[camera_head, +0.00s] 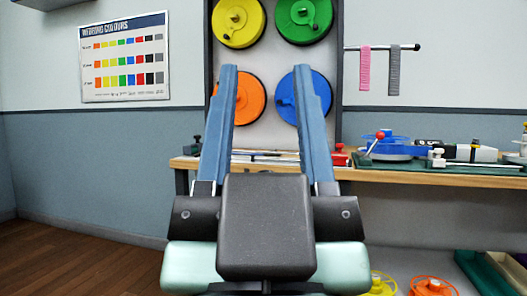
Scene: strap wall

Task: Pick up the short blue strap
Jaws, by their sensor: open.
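My gripper (266,70) fills the lower middle of the view, its two long blue-grey fingers pointing up and apart. It is open, with nothing between the fingers. I cannot make out a short blue strap. Two straps hang from a wall rod (420,47) at the right: a pink strap (365,69) and a grey strap (394,72). My gripper is left of both and apart from them in the picture. My gripper hides part of the bench and the wall behind it.
A wall panel holds yellow (238,20), green (303,18), orange (252,100) and blue (317,97) reels. A wooden workbench (450,179) bears a blue reel (390,148) and tools. Reels and trays stand low at right. Bare floor (60,262) shows at left.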

